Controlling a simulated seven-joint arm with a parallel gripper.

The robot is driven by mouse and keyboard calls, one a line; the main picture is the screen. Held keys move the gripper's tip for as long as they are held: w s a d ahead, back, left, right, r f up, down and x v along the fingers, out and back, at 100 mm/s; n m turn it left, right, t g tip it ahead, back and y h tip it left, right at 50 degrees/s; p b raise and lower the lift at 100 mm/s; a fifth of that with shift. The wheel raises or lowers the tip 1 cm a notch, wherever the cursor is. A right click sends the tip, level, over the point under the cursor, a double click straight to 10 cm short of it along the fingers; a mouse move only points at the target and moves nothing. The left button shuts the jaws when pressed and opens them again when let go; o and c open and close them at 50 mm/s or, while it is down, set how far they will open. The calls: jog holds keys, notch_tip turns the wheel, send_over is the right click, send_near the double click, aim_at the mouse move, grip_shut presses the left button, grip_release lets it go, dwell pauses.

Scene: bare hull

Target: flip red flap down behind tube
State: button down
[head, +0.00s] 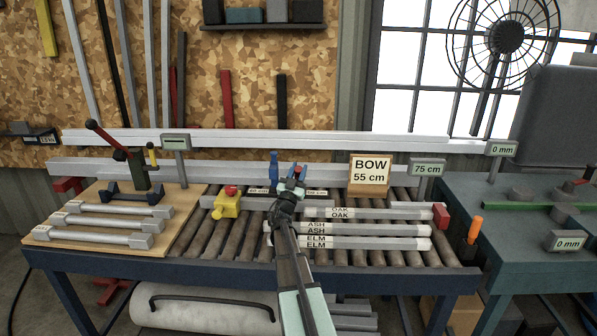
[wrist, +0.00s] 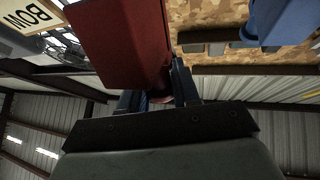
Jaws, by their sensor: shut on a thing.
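My gripper (head: 291,186) is over the roller bench at the middle, at the back tube (head: 340,204). In the wrist view, my gripper (wrist: 157,98) has its two blue fingers shut on a red piece, which I take as the red flap (wrist: 118,42). The flap fills the upper middle of that view; only a small red bit of it (head: 299,171) shows in the head view, between the fingers. A blue upright part (head: 274,168) stands just left of my gripper; a blue part also shows in the wrist view (wrist: 285,20). My gripper hides the tube's middle and the flap's base.
Tubes labelled OAK (head: 375,213), ASH (head: 372,228) and ELM (head: 375,243) lie in front on the rollers. A yellow box with a red button (head: 228,203) is left. A BOW 55 cm sign (head: 370,174) stands behind right. A red end block (head: 441,215) is at the right.

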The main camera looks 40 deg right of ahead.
jog(key=c, duration=0.9)
grip_release()
jog(key=shift+c, duration=0.2)
jog(key=shift+s+a+f, duration=0.1)
jog(key=shift+a+f, duration=0.05)
jog(key=s+a, duration=0.5)
jog(key=a, duration=0.6)
jog(key=shift+s+f, duration=0.2)
jog(key=shift+s, duration=0.2)
jog(key=shift+o, duration=0.2)
jog(key=shift+a, duration=0.1)
